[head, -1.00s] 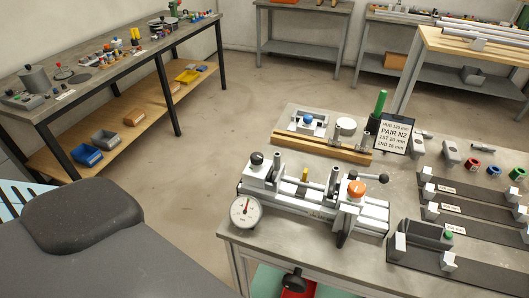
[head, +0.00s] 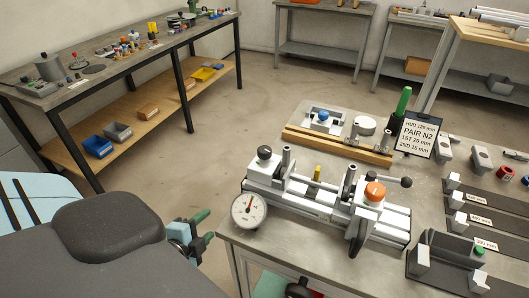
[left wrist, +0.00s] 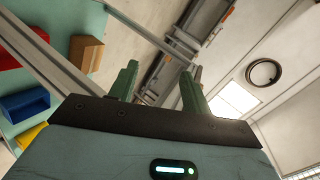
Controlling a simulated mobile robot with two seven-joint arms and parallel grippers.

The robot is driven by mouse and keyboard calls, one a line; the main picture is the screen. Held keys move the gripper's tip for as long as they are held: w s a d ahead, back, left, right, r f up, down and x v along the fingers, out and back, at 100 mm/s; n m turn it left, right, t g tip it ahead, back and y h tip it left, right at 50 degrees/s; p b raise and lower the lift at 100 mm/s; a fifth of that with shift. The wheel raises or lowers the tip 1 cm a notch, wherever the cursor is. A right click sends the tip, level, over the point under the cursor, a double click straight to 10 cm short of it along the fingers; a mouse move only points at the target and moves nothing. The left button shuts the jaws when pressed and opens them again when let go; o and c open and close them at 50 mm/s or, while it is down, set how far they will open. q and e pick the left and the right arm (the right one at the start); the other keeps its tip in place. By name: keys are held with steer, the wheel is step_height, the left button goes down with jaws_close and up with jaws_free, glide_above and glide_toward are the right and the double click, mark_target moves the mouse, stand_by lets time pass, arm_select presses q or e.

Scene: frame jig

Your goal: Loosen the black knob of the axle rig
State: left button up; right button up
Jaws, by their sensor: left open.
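The axle rig (head: 330,215) is a white and grey fixture on the near part of the grey bench. Its black knob (head: 264,152) sits on top of the left end block. An orange knob (head: 375,190) tops the right block, and a crank with a black ball (head: 407,182) sticks out beside it. A dial gauge (head: 249,210) stands at the rig's front left. My left gripper (head: 202,229) has green fingers, open and empty, off the bench's left edge and apart from the rig. Its fingers also show in the left wrist view (left wrist: 160,85). My right gripper is out of view.
Dark rails with white blocks (head: 480,215) fill the bench's right side. Open floor (head: 225,130) separates this bench from the left workbench (head: 120,60).

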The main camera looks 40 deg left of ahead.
arm_select(q)
steer(key=w+r+m+t+h, duration=0.4)
steer(key=w+r+m+t, duration=0.2)
steer(key=w+r+m, duration=0.3)
steer(key=m+g+h, duration=0.7)
steer(key=m+h, duration=0.6)
steer(key=m, duration=1.2)
glide_toward(265, 149)
steer(key=x, duration=0.2)
steer(key=shift+p+x, duration=0.9)
steer(key=shift+x, duration=3.05)
steer(key=shift+f, duration=0.1)
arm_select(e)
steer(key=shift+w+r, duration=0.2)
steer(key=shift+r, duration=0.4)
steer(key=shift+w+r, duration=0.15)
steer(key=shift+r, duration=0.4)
